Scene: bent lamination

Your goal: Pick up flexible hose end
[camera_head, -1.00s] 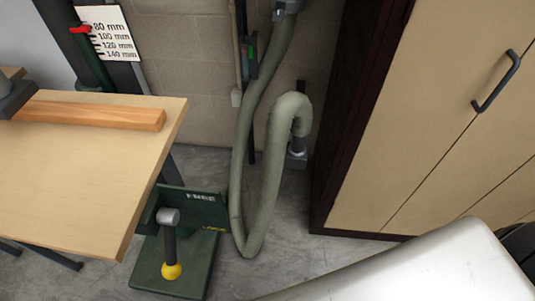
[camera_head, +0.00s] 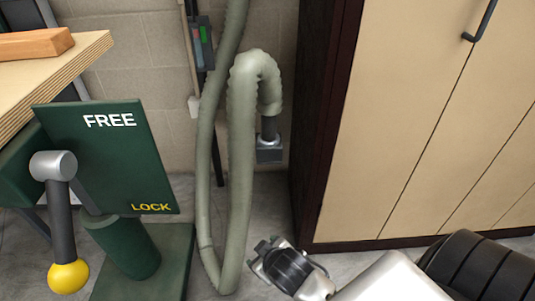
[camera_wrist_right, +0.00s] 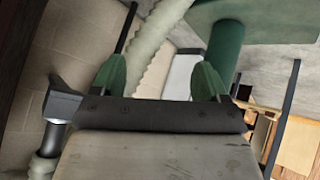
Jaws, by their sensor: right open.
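The grey-green flexible hose (camera_head: 240,160) hangs in a long loop against the block wall, with a ribbed bend at its top. Its end (camera_head: 269,150) is a dark pipe with a grey, box-like metal nozzle pointing down, clear of the floor. My right gripper (camera_head: 268,250) is below the nozzle, apart from it, with empty space between its fingers. In the right wrist view, my gripper's green fingers (camera_wrist_right: 160,78) are spread, the hose (camera_wrist_right: 160,35) passes beyond them, and the nozzle (camera_wrist_right: 62,108) is at the left, outside the fingers. My left gripper is not in view.
A green stand with a FREE/LOCK panel (camera_head: 112,155) and a yellow-knobbed lever (camera_head: 66,240) is left of the hose. A wooden table (camera_head: 60,62) is at upper left. A tan cabinet (camera_head: 400,130) with a dark side stands right. Some floor shows between stand and cabinet.

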